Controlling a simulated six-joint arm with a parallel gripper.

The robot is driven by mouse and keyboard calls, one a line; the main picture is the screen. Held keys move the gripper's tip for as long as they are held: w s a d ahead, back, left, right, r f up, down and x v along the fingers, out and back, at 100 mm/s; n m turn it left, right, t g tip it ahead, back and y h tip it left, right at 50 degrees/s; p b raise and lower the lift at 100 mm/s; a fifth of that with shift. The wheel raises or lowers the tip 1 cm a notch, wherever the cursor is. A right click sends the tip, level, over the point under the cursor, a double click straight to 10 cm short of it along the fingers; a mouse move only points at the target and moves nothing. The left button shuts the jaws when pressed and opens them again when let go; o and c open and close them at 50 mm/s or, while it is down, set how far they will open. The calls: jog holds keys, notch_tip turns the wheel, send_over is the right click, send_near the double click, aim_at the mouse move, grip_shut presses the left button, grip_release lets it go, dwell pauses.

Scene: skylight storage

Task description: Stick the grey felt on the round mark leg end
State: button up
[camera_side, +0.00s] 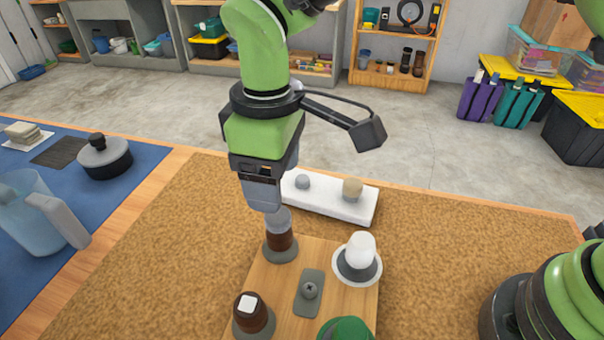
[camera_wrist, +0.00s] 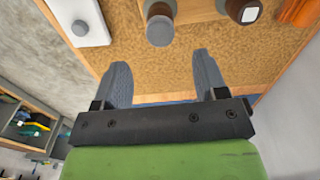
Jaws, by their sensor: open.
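In the side view, a brown leg (camera_side: 281,240) stands upright on a wooden board (camera_side: 322,258) with a rounded grey piece (camera_side: 278,219) on its top end. That grey piece also shows in the wrist view (camera_wrist: 160,31) as a round grey face, just beyond my fingertips. Whether it is the felt, and any round mark under it, I cannot tell. My gripper (camera_side: 268,208) is open, close above this leg; in the wrist view its fingers (camera_wrist: 161,60) are apart with nothing between them. Another brown leg (camera_side: 255,318) has a white square mark on top.
A white tray (camera_side: 330,205) behind the board holds a small grey piece (camera_side: 302,181) and a beige one (camera_side: 352,187). A white-capped leg (camera_side: 361,247), a grey plate with a screw (camera_side: 309,293) and a green item (camera_side: 346,329) are on the board. A jug (camera_side: 38,215) stands left.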

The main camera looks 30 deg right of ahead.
jog(key=shift+r, duration=0.55)
notch_tip(320, 180, up, 10)
jog(key=s+d+r+m+t+y, duration=0.1)
jog(key=d+r+m, duration=0.2)
jog(key=d+r, duration=0.35)
jog(key=s+d+f+m+t, duration=0.1)
jog(key=s+d+m+t, duration=0.2)
jog(key=s+d+m, duration=0.2)
jog(key=s+d+f+m+t+y, duration=0.1)
jog(key=s+d+m, duration=0.4)
jog(key=s+d, duration=0.5)
jog(key=shift+d+f+m+t, duration=0.25)
jog(key=shift+f+t, duration=0.3)
jog(key=shift+t, duration=0.55)
